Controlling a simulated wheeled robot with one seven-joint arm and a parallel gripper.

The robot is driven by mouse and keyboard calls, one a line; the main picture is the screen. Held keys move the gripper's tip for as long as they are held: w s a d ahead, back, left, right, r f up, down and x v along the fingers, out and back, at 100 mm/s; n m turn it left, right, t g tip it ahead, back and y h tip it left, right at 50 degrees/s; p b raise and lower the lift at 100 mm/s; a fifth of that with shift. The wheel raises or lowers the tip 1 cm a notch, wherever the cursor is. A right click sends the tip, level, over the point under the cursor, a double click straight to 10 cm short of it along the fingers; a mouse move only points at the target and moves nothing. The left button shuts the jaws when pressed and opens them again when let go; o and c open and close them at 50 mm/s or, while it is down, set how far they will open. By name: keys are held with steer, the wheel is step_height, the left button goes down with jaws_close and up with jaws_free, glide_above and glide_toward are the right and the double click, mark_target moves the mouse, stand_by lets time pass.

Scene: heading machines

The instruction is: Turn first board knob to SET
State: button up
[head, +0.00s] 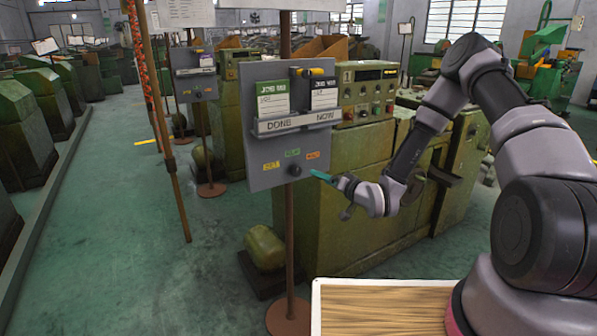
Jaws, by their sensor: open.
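The first board (258,152) is a grey panel on a brown post, close in front of me. Its dark round knob (295,171) sits low on the right, below small yellow, green and orange labels (292,154). The labels are too small to read, and I cannot tell which way the knob points. My gripper (318,176) is just right of and slightly below the knob in the picture, at the board's lower right edge. It is open, with one teal fingertip showing clearly. Whether it touches the knob or board I cannot tell.
Two job cards (272,99) stand in the board's holder marked DONE and NOW. A second board (195,75) stands farther back. A green machine (345,195) with a control panel is behind my gripper. A wooden tray (316,310) is at the bottom. The aisle floor at left is clear.

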mark_target(298, 172)
steer(key=shift+m+t+y, duration=0.4)
steer(key=shift+m+t, duration=0.2)
steer(key=shift+t, duration=0.1)
steer(key=w+a, duration=0.2)
steer(key=a, duration=0.1)
steer(key=w+a+f, duration=0.1)
steer(key=w+a, duration=0.2)
steer(key=w+a+f, duration=0.1)
steer(key=w+a, duration=0.1)
steer(key=shift+w+a, duration=0.15)
steer(key=shift+a, duration=0.25)
jaws_close()
